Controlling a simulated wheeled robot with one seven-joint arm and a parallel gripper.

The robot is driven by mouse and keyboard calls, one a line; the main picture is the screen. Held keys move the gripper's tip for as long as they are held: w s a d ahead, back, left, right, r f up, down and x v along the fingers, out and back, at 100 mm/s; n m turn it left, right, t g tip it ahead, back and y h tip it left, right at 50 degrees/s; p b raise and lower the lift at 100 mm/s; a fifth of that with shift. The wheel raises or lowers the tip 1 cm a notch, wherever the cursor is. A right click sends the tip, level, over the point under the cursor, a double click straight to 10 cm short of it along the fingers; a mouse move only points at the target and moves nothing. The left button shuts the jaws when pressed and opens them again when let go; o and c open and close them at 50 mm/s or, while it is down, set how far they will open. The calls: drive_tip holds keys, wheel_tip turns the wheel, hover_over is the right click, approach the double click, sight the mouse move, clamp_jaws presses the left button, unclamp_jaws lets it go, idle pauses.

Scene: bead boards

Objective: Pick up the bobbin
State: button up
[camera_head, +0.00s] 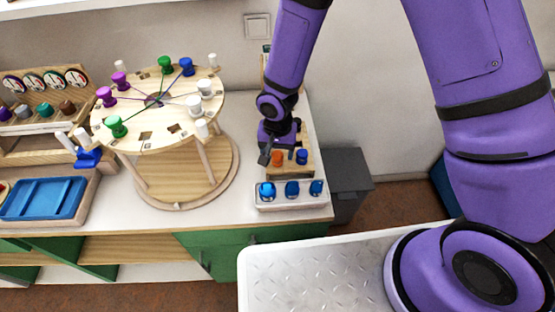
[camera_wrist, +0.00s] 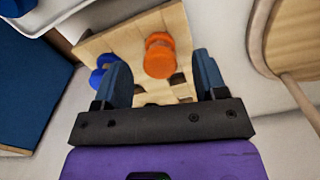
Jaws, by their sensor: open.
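An orange bobbin (camera_head: 278,158) stands on a small wooden board (camera_head: 290,171) near the counter's right end. In the wrist view the orange bobbin (camera_wrist: 159,58) lies between and slightly beyond my fingertips, with no finger visibly touching it. A blue bobbin (camera_head: 302,157) stands to its right on the same board; in the wrist view the blue bobbin (camera_wrist: 100,74) is left of my left finger and partly hidden by it. My gripper (camera_head: 276,152) is open and empty, close over the board. Its two dark blue fingers (camera_wrist: 162,70) show apart in the wrist view.
A white rack (camera_head: 291,204) with three blue pieces stands in front of the board. A round wooden stand (camera_head: 160,140) with several coloured and white bobbins is to the left. A blue tray (camera_head: 42,198) is at far left. A grey bin (camera_head: 347,180) stands right of the counter.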

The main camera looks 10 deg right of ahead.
sight(277, 154)
drive_tip(key=shift+f, duration=1.3)
drive_tip(key=c, duration=1)
drive_tip(key=shift+r, duration=0.1)
wheel_tip(277, 154, up, 9)
drive_tip(key=shift+f, duration=0.1)
drive_tip(key=shift+r, duration=0.65)
